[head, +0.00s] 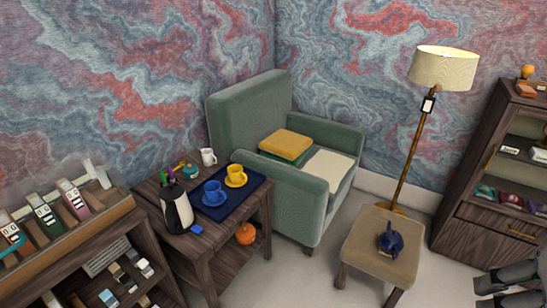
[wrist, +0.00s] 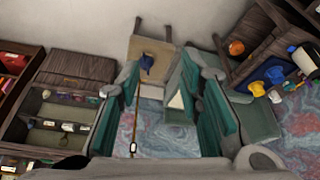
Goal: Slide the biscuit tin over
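I cannot pick out a biscuit tin for certain in either view. My gripper (wrist: 160,80) is open in the wrist view, with its two teal-padded fingers well apart and nothing between them. In the head view a grey part of my arm shows at the lower right corner, cut off by the edge. Through the open fingers the wrist view shows, upside down, a stool (wrist: 147,47) with a dark blue teapot (wrist: 147,62) on it. My gripper is in the air, apart from these.
A green armchair (head: 291,204), floor lamp (head: 413,150), left shelf (head: 75,246) and right cabinet (head: 482,229) stand around. Floor shows between the furniture.

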